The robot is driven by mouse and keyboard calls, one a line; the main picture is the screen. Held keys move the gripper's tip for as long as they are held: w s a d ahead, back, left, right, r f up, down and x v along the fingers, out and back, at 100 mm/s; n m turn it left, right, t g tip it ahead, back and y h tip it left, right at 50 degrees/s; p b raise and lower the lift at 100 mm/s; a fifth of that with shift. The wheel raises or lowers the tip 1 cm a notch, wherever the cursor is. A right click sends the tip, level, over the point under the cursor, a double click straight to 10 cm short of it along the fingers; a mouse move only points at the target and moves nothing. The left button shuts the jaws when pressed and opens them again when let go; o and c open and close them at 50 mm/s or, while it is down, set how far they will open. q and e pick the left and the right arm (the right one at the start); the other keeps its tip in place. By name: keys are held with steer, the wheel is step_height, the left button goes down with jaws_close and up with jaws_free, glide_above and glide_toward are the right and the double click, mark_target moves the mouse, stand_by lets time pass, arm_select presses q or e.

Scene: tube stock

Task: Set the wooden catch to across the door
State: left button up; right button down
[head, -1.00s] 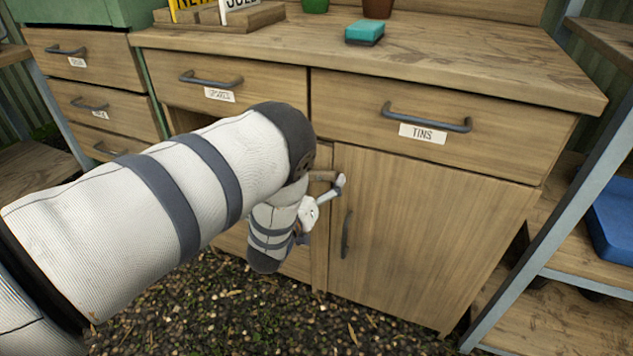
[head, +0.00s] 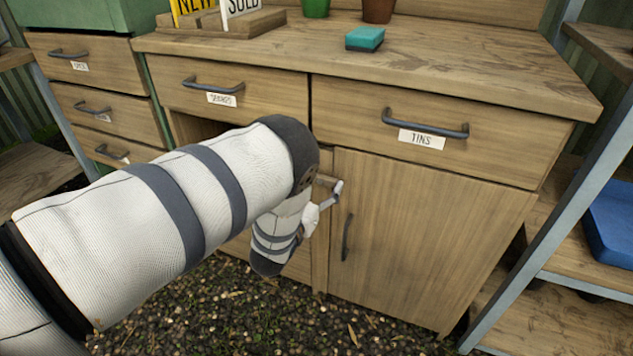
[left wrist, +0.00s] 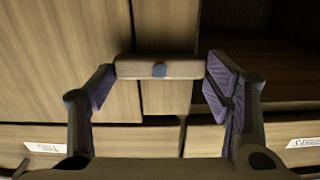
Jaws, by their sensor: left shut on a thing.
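The wooden catch (head: 326,181) is a short pale bar on the post left of the cabinet door (head: 420,235); my arm partly hides it in the head view. In the left wrist view the catch (left wrist: 180,69) lies level, with a dark round pivot at its middle. One end overlaps the door's edge (left wrist: 100,40). My left gripper (left wrist: 160,82) has a finger at each end of the catch and is shut on it lengthwise. In the head view the left gripper (head: 328,196) is mostly behind its own wrist. My right gripper is in neither view.
The TINS drawer (head: 425,120) is closed above the door, and a dark door handle (head: 346,237) stands right of the catch. An open compartment (left wrist: 265,75) shows beside the post. A metal shelf frame (head: 560,215) stands at the right.

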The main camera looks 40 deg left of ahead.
arm_select(q)
steer(key=o, duration=1.1)
steer(key=shift+o, duration=0.2)
steer(key=v, duration=1.2)
steer(key=shift+f, duration=0.1)
